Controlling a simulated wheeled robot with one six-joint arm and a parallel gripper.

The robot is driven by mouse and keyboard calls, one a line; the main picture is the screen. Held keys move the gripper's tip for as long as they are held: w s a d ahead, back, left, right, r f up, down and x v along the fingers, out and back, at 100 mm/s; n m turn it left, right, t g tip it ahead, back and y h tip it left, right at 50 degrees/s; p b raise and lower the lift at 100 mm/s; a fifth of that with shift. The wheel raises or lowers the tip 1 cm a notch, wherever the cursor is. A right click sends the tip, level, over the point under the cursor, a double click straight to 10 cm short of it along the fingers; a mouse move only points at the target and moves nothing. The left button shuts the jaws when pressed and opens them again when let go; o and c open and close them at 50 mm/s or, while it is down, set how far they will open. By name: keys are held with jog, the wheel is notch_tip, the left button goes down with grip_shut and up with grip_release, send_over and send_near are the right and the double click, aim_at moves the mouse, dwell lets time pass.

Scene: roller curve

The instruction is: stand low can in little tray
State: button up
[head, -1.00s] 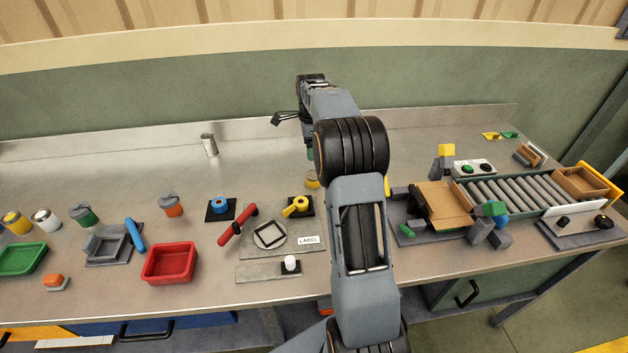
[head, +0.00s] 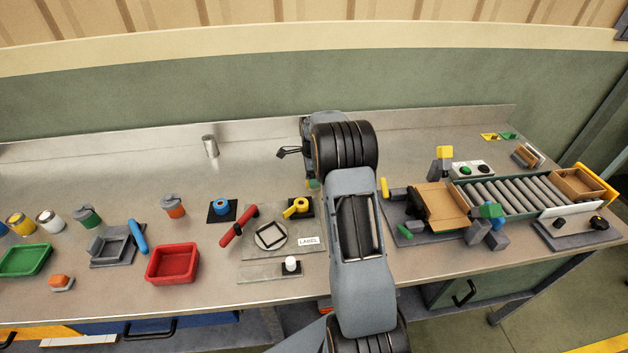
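My gripper is at the far end of my arm over the middle of the bench, and its fingers are hidden behind the arm; a black part (head: 290,152) sticks out left of the wrist. Other short cans, yellow (head: 18,224) and white (head: 49,221), stand at the far left. Little trays there are a green one (head: 24,261) and a red one (head: 172,279). I cannot tell which can or tray is meant.
A grey square holder (head: 92,246) with a blue handle (head: 137,236) lies between the trays. A tall metal can (head: 210,147) stands at the back. A roller conveyor (head: 508,193) fills the right. The back left of the bench is clear.

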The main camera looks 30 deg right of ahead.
jog(key=shift+f, duration=0.15)
jog(key=c, duration=1.1)
jog(key=shift+c, duration=0.2)
